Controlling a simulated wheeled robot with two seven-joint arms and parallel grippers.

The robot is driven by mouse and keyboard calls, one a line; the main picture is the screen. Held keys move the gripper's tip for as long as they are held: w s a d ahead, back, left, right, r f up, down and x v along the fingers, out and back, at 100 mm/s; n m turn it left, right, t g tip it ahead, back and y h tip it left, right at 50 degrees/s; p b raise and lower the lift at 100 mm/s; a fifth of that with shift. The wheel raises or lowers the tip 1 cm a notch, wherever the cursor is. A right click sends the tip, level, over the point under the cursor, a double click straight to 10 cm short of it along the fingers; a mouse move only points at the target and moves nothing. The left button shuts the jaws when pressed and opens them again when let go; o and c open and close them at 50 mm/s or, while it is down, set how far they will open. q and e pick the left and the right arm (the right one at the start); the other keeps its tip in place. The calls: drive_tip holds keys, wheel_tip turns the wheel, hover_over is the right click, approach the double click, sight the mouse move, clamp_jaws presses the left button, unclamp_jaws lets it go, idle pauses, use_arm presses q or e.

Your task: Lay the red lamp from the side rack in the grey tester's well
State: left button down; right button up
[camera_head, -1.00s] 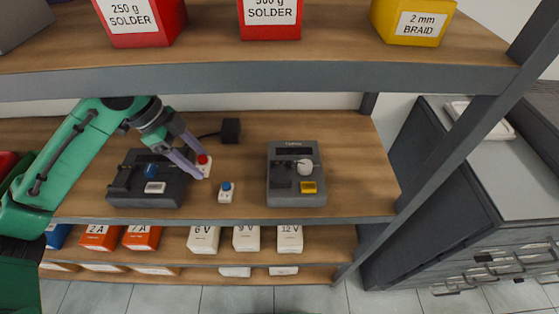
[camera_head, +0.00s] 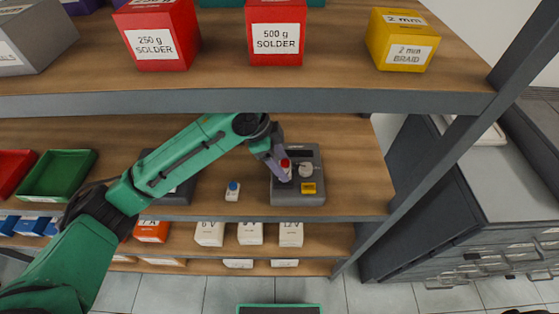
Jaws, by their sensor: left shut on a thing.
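The grey tester (camera_head: 311,199) stands on the middle shelf, right of centre. It has a dark display strip, a round pale knob (camera_head: 306,170) and a yellow label. My left gripper (camera_head: 282,172) reaches in from the left and is shut on the red lamp (camera_head: 286,163), over the left part of the tester. The gripper and lamp hide the tester's well. I cannot tell whether the lamp touches the tester. My right gripper is not in view.
A lamp with a blue top (camera_head: 233,188) stands left of the tester. A dark device (camera_head: 182,196) is mostly hidden behind my left arm. The upper shelf edge (camera_head: 240,101) runs above, and a grey upright (camera_head: 440,165) stands right. The shelf right of the tester is clear.

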use_arm(q)
drive_tip(key=shift+a+f, duration=0.15)
drive_tip(key=shift+f, duration=0.45)
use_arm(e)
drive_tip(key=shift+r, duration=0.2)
use_arm(q)
drive_tip(key=shift+a, duration=0.1)
